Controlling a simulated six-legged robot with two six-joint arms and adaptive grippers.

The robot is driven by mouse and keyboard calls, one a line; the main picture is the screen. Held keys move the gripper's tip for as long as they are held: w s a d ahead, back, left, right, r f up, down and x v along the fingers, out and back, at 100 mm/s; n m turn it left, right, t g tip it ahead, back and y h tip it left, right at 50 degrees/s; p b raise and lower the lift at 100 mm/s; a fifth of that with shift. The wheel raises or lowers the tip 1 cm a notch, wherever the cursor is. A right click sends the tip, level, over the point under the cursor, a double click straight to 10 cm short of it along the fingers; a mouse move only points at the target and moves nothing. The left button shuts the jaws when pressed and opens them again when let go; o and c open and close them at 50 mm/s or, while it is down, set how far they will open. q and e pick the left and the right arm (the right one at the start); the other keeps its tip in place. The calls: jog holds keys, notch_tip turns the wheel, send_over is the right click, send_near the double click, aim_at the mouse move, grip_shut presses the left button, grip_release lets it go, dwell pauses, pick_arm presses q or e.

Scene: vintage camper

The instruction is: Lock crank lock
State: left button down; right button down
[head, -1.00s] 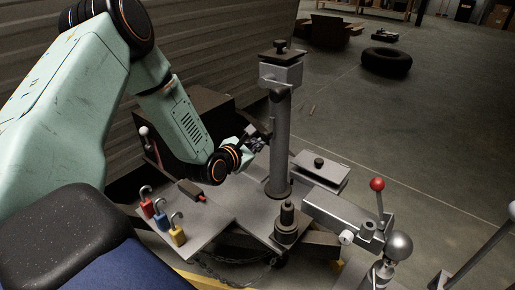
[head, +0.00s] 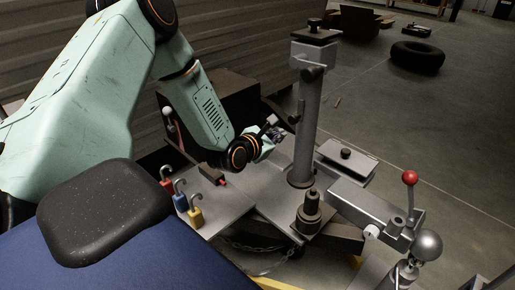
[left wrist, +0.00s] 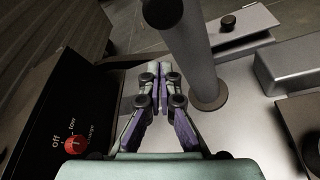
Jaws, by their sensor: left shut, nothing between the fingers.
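The grey upright post (head: 306,135) of the jack stands on the metal deck, with a square head (head: 315,52) on top. I cannot make out a part clearly marked as the crank lock. A dark round-ended part (left wrist: 162,12) juts in beside the post at the top of the left wrist view. My left gripper (head: 275,128) is just left of the post, apart from it. In the left wrist view its fingers (left wrist: 160,68) are together and empty, above the deck. My right gripper is not in view.
A black box with a red knob (left wrist: 75,144) is left of the gripper. A coupler with a red-ball lever (head: 409,178) lies to the right.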

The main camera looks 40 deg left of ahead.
pick_arm(q)
jog(key=p+v, duration=0.5)
jog(key=v, duration=0.5)
jog(key=shift+p, duration=0.35)
